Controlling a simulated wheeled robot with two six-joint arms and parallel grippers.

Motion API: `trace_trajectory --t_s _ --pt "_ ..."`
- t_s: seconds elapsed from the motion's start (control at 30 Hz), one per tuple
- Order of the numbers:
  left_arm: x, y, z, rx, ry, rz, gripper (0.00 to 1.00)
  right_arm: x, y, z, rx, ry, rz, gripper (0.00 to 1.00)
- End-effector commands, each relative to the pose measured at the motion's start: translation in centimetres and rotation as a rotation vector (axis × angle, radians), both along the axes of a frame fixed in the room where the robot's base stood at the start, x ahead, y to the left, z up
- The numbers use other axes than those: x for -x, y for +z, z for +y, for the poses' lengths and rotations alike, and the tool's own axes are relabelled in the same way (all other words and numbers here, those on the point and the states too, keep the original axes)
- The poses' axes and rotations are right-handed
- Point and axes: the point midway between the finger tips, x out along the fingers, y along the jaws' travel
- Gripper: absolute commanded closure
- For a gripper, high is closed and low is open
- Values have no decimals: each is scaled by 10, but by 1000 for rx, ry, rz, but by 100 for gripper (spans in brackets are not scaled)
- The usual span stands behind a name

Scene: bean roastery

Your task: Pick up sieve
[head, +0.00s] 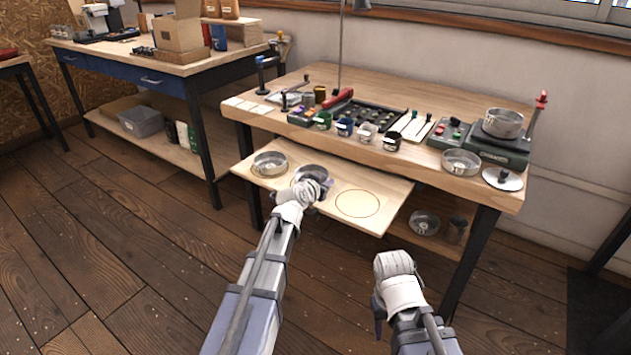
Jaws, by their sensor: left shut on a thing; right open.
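A pull-out board (385,218) juts from the front of the wooden workbench. A round, shallow, dark-grey metal vessel (312,172), which looks like the sieve, is at the middle of this board. My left gripper (312,187) is shut on its near right side and hides part of its rim. I cannot tell whether the vessel rests on the board or is just above it. A similar round metal pan (270,163) sits to its left. My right gripper (393,262) is open and empty, in front of the bench and apart from everything.
The workbench (420,172) holds several cups, a red-handled tool (338,98), a pot (503,122) on a burner, a metal pan (461,162) and a lid (503,179). An empty drawn circle (358,203) lies on the board's right. The floor in front is clear.

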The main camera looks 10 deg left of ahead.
Motion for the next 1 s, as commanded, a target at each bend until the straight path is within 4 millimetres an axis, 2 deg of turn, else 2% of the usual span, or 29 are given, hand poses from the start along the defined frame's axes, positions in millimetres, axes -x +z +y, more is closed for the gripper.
trace_trajectory --t_s 0.17,0.37,0.8,1.0 --pt "0 3 0 0 0 1 100 0 3 0 0 0 0 50" --pt "0 18 0 0 0 1 100 0 18 0 -2 -1 1 50" --pt "0 84 0 0 0 0 100 1 84 2 -12 -5 5 50" --pt "0 100 0 0 0 0 100 1 100 3 -12 -5 5 50"
